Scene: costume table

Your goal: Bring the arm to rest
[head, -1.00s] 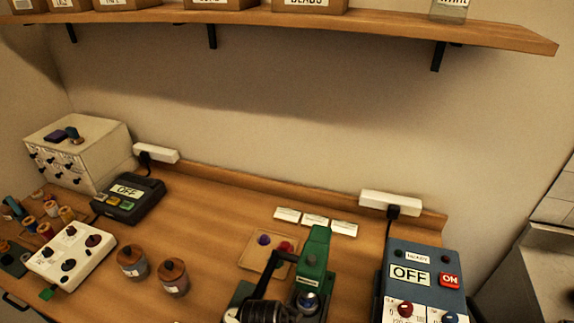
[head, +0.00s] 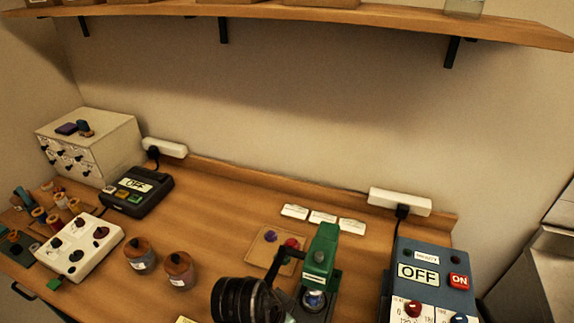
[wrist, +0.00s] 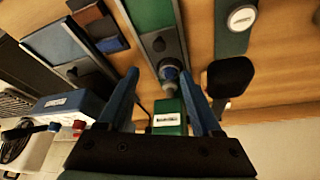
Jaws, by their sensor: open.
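My gripper (wrist: 158,72) shows in the wrist view with its two blue fingers spread apart and nothing held between them. The green hand press (wrist: 170,118) lies in view between and beyond the fingers; I cannot tell the exact gap. The press's dark lever knob (wrist: 230,76) is just right of the right finger. In the head view the green press (head: 322,250) stands near the front of the bench. My gripper cannot be made out in the head view.
A shelf (head: 330,18) spans above.

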